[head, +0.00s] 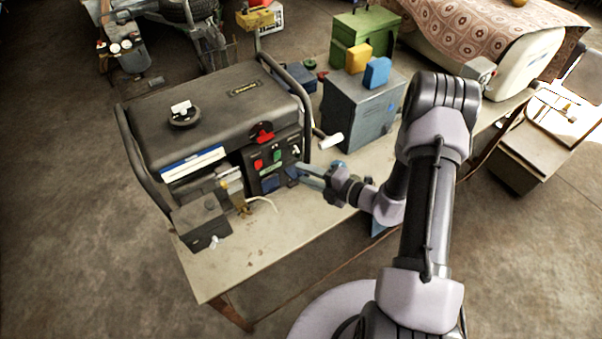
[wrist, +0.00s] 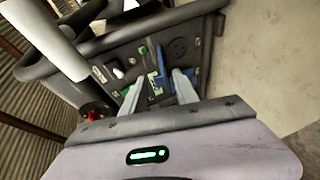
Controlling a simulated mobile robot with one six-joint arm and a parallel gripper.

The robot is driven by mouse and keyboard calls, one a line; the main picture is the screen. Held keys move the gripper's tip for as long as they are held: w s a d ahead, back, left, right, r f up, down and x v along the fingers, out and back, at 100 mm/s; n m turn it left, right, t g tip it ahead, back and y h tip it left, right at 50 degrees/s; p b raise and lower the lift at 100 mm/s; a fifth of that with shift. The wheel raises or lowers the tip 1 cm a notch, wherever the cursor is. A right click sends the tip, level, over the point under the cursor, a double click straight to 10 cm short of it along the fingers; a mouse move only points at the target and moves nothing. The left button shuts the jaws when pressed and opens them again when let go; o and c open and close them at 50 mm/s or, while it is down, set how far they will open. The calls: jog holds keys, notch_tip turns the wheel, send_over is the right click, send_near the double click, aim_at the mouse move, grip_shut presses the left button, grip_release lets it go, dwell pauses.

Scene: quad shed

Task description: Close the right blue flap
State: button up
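The generator (head: 215,115) stands on the workbench with its dark control panel facing me. Low on the panel is a left blue flap (head: 270,184). The right blue flap (head: 291,172) is beside it, close to my gripper's fingertips (head: 303,172). In the wrist view, my gripper (wrist: 158,77) is open, with one finger on each side of a blue flap (wrist: 154,85) on the panel. I cannot tell whether a finger touches it. The fingers partly hide the panel's lower right in the head view, and the flap's exact angle is unclear.
A white-ended handle (head: 330,141) sticks out right of the panel; a white cylinder (wrist: 45,38) looms close in the wrist view. A grey metal box (head: 362,112) stands right of the generator. A small dark box (head: 201,221) is at the left.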

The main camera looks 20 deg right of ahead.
jog(key=shift+x, duration=0.95)
grip_shut()
jog(key=shift+d+b, duration=0.1)
jog(key=shift+b, duration=0.5)
